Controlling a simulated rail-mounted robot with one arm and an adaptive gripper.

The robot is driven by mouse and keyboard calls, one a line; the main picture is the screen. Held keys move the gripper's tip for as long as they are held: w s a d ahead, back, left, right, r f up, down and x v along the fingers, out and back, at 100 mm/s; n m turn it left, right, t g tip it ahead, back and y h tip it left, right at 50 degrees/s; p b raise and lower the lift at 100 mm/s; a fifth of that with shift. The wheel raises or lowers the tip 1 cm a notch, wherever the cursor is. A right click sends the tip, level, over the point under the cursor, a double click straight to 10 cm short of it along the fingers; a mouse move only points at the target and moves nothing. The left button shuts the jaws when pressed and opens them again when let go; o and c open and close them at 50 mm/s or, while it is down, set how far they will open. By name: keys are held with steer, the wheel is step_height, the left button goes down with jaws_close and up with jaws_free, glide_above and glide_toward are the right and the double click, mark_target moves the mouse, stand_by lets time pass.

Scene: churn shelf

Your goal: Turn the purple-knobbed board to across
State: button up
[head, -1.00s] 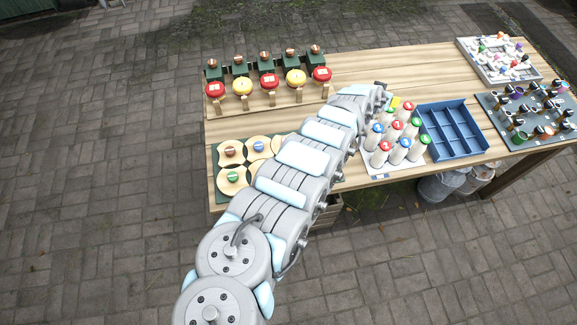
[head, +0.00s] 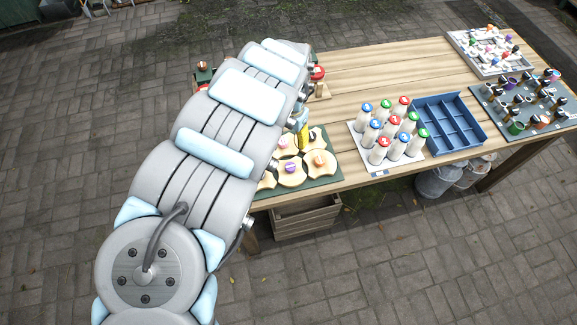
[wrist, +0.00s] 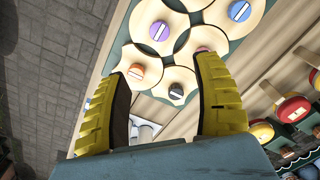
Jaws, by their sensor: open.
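The purple-knobbed board (head: 291,179) is a pale wooden disc with cut-in edges, in the front row of a dark green base (head: 325,181). In the wrist view its purple knob (wrist: 160,30) carries a pale bar that looks slanted. The board lies beyond my fingertips, towards the top. My gripper (wrist: 162,75) is open and empty, with ribbed yellow fingers spread above the boards. The orange knob (wrist: 136,72) is near the left fingertip and the pink knob (wrist: 203,50) is by the right one. In the head view my arm hides most of the gripper and several boards.
Red- and yellow-topped pieces (wrist: 292,108) stand at the right of the wrist view. Bottles (head: 388,138) and a blue crate (head: 447,103) are to the right on the table.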

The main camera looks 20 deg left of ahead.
steer(key=b, duration=0.3)
glide_above(291, 166)
step_height(291, 166, down, 6)
steer(key=shift+a+f, duration=0.15)
steer(key=shift+f, duration=5.5)
jaws_close()
